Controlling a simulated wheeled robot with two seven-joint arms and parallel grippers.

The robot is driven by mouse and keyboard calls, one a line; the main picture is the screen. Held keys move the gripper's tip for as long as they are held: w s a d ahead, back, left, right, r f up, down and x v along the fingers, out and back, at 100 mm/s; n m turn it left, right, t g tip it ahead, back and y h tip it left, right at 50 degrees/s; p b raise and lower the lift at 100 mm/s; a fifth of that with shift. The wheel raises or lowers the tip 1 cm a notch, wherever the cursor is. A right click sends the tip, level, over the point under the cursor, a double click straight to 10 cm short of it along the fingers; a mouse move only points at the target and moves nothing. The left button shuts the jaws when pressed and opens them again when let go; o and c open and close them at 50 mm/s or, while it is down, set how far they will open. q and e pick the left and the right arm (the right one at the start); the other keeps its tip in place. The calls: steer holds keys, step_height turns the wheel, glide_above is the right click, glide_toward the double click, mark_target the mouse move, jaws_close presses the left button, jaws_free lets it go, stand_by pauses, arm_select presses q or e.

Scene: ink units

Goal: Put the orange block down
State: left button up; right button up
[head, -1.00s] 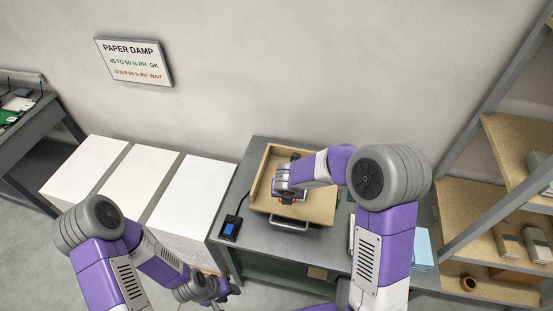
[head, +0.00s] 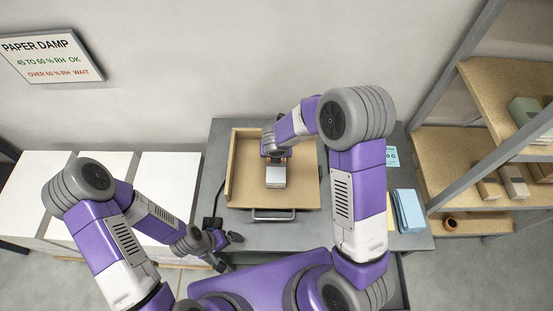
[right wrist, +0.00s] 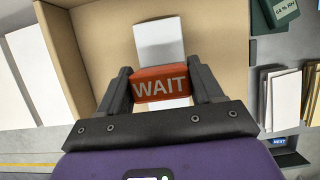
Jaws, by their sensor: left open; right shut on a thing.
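The orange block (right wrist: 161,84), marked WAIT, is held between the two fingers of my right gripper (right wrist: 163,88) in the right wrist view. My right gripper (head: 275,158) is over the wooden tray (head: 239,165) on the grey table in the head view, where the block is mostly hidden by the gripper. A pale, flat-topped piece (head: 276,177) lies in the tray close to the gripper; it also shows behind and below the block in the right wrist view (right wrist: 160,35). I cannot tell whether the block touches it. My left gripper (head: 236,238) is open and empty, low at the tray's left.
Light blue sheets (head: 408,210) lie at the table's right. White-topped stacks (head: 100,190) stand at the left and a shelf unit (head: 460,170) at the right. The tray floor has free room.

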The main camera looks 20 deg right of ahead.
step_height(320, 180, down, 3)
steer(key=shift+r+b, duration=0.1)
steer(key=shift+b, duration=0.45)
steer(key=shift+f, duration=0.35)
steer(key=shift+f+b, duration=0.2)
steer(key=shift+b, duration=0.15)
steer(key=o, duration=1.1)
steer(key=shift+c, duration=0.2)
steer(key=shift+r, duration=0.15)
